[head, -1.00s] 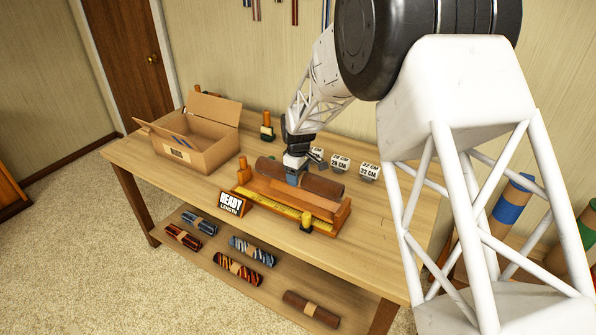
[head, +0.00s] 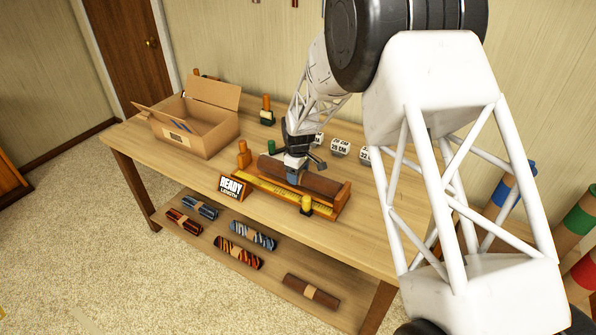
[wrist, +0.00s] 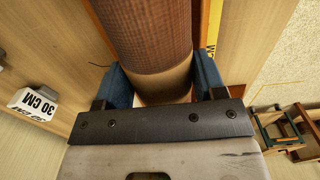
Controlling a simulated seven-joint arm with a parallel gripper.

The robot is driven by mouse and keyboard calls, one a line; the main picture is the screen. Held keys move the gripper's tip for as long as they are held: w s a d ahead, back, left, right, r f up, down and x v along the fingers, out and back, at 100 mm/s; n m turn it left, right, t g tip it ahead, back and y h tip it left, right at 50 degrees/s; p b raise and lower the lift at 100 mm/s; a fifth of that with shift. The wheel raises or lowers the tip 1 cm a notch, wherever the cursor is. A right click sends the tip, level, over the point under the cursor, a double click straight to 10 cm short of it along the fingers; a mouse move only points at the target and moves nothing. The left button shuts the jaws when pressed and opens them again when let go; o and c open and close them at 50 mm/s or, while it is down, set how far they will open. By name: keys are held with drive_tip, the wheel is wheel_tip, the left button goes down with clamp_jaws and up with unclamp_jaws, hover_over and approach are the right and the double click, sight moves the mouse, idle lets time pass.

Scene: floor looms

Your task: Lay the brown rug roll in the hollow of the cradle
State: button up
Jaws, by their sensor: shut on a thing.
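The brown rug roll (head: 318,185) has a tan band around its middle. My gripper (head: 294,177) is shut on it at this band. In the wrist view the roll (wrist: 150,30) passes between the two blue fingers (wrist: 165,88). The wooden cradle (head: 342,203) with a yellow measuring strip stands on the table. The roll lies lengthwise over it, roughly parallel. In the wrist view the cradle's edge (wrist: 234,35) shows beside the roll. The roll hides the hollow, and I cannot tell whether it touches the bottom.
A "READY LENGTH" sign (head: 231,187) stands at the cradle's front left. Orange (head: 243,154) and yellow-topped (head: 306,204) posts stand near the cradle. White length blocks (head: 338,148) are behind it. An open cardboard box (head: 203,128) is at left. Several rolls, including another brown one (head: 312,291), lie on the lower shelf.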

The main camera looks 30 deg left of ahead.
idle(0.4)
drive_tip(key=o, duration=1.2)
drive_tip(key=shift+r, duration=0.1)
drive_tip(key=shift+r, duration=3.75)
